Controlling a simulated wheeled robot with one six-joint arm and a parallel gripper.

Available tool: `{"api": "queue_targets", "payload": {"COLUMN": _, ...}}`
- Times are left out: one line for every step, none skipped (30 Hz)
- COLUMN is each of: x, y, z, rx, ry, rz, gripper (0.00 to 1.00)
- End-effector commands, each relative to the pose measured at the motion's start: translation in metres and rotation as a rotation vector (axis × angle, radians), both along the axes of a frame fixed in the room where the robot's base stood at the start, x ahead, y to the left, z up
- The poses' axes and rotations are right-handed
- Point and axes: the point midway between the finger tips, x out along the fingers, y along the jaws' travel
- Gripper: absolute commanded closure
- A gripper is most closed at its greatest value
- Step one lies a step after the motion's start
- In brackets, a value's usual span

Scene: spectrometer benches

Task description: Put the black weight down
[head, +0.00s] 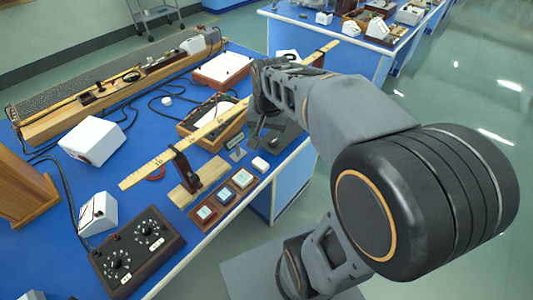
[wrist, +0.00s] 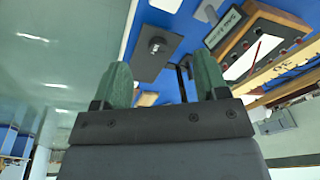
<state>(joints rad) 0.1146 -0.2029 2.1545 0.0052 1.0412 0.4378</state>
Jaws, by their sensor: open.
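My gripper (wrist: 162,78) is open, with two green-tipped fingers well apart and nothing between them. A small dark cylinder, which looks like the black weight (wrist: 156,46), stands on a dark flat plate (wrist: 146,62) on the blue bench, beyond the fingertips in the wrist view. The fingers look clear of it. In the head view my gripper (head: 264,128) is over the bench's right edge, beside the long wooden rule, and the dark plate (head: 290,137) shows partly beneath it.
A long wooden rule (head: 150,170) on a stand crosses the bench close to my gripper. An open wooden box (head: 190,130), framed small blocks (head: 242,179) and a dark dial box (head: 130,250) crowd the bench. Open floor (head: 450,90) lies to the right.

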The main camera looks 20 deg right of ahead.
Motion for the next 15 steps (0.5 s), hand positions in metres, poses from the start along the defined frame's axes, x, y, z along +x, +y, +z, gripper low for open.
{"api": "queue_targets", "payload": {"x": -0.017, "y": 0.009, "z": -0.001, "rx": -0.014, "ry": -0.028, "rz": 0.096, "gripper": 0.33}}
{"api": "queue_targets", "payload": {"x": -0.025, "y": 0.014, "z": -0.002, "rx": -0.024, "ry": -0.042, "rz": 0.155, "gripper": 0.33}}
{"api": "queue_targets", "payload": {"x": -0.036, "y": 0.019, "z": -0.005, "rx": -0.036, "ry": -0.061, "rz": 0.228, "gripper": 0.33}}
{"api": "queue_targets", "payload": {"x": -0.043, "y": 0.022, "z": -0.007, "rx": -0.045, "ry": -0.073, "rz": 0.277, "gripper": 0.33}}
{"api": "queue_targets", "payload": {"x": -0.050, "y": 0.025, "z": -0.009, "rx": -0.054, "ry": -0.084, "rz": 0.324, "gripper": 0.33}}
{"api": "queue_targets", "payload": {"x": -0.057, "y": 0.028, "z": -0.012, "rx": -0.065, "ry": -0.097, "rz": 0.379, "gripper": 0.33}}
{"api": "queue_targets", "payload": {"x": -0.062, "y": 0.030, "z": -0.014, "rx": -0.073, "ry": -0.107, "rz": 0.414, "gripper": 0.33}}
{"api": "queue_targets", "payload": {"x": -0.066, "y": 0.032, "z": -0.016, "rx": -0.079, "ry": -0.114, "rz": 0.447, "gripper": 0.33}}
{"api": "queue_targets", "payload": {"x": -0.071, "y": 0.034, "z": -0.018, "rx": -0.087, "ry": -0.121, "rz": 0.481, "gripper": 0.33}}
{"api": "queue_targets", "payload": {"x": -0.074, "y": 0.035, "z": -0.020, "rx": -0.091, "ry": -0.127, "rz": 0.502, "gripper": 0.33}}
{"api": "queue_targets", "payload": {"x": -0.076, "y": 0.037, "z": -0.021, "rx": -0.095, "ry": -0.131, "rz": 0.518, "gripper": 0.33}}
{"api": "queue_targets", "payload": {"x": -0.078, "y": 0.039, "z": -0.022, "rx": -0.099, "ry": -0.134, "rz": 0.535, "gripper": 0.33}}
{"api": "queue_targets", "payload": {"x": -0.079, "y": 0.039, "z": -0.023, "rx": -0.101, "ry": -0.136, "rz": 0.543, "gripper": 0.33}}
{"api": "queue_targets", "payload": {"x": -0.080, "y": 0.040, "z": -0.023, "rx": -0.102, "ry": -0.137, "rz": 0.549, "gripper": 0.33}}
{"api": "queue_targets", "payload": {"x": -0.080, "y": 0.040, "z": -0.023, "rx": -0.103, "ry": -0.138, "rz": 0.553, "gripper": 0.33}}
